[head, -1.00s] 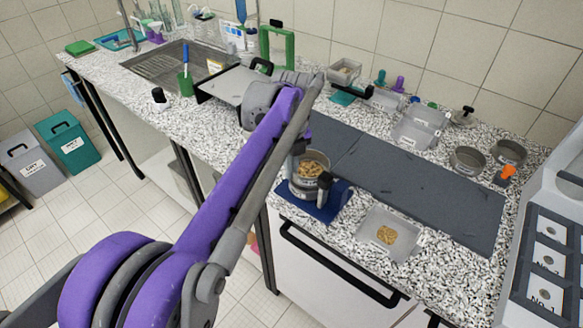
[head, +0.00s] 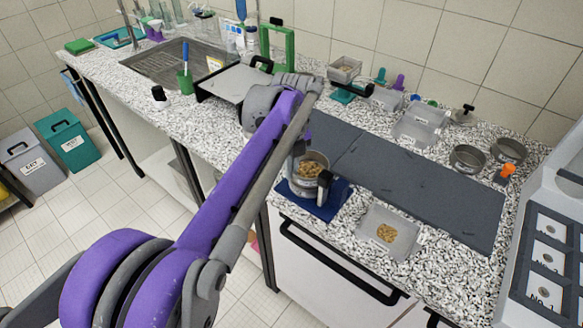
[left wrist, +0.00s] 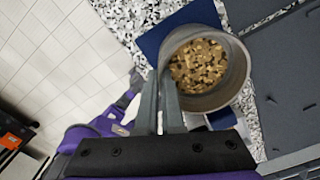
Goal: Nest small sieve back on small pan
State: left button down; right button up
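The small sieve (head: 323,162), a round grey metal ring with tan granules inside, is over the blue mat (head: 330,208) at the counter's front. In the left wrist view the sieve (left wrist: 240,75) is seen from above, over the mat's corner (left wrist: 151,42). A metal vessel, seemingly the small pan, shows under it in the head view; I cannot tell whether they touch. My left gripper (left wrist: 161,82) has its narrow fingers close together at the sieve's rim, seemingly gripping its wall. In the head view my arm partly covers the sieve. My right gripper is not in view.
A clear tray (head: 390,232) with granules lies to the right of the mat. A dark grey slab (head: 420,190) runs behind them. Two empty round pans (head: 468,158) (head: 509,150) stand at the far right. The counter's front edge is close to the mat.

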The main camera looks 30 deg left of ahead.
pick_arm(q)
jog(key=shift+f, duration=0.25)
dwell(0.4)
jog(key=c, duration=1)
grip_release()
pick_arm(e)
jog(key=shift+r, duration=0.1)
pick_arm(q)
jog(key=shift+r+p, duration=2.5)
jog(key=shift+r, duration=1.05)
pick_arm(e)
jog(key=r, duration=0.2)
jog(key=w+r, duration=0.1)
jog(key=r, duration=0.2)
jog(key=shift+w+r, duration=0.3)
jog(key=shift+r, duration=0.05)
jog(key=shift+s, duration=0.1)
pick_arm(q)
jog(key=shift+d, duration=0.1)
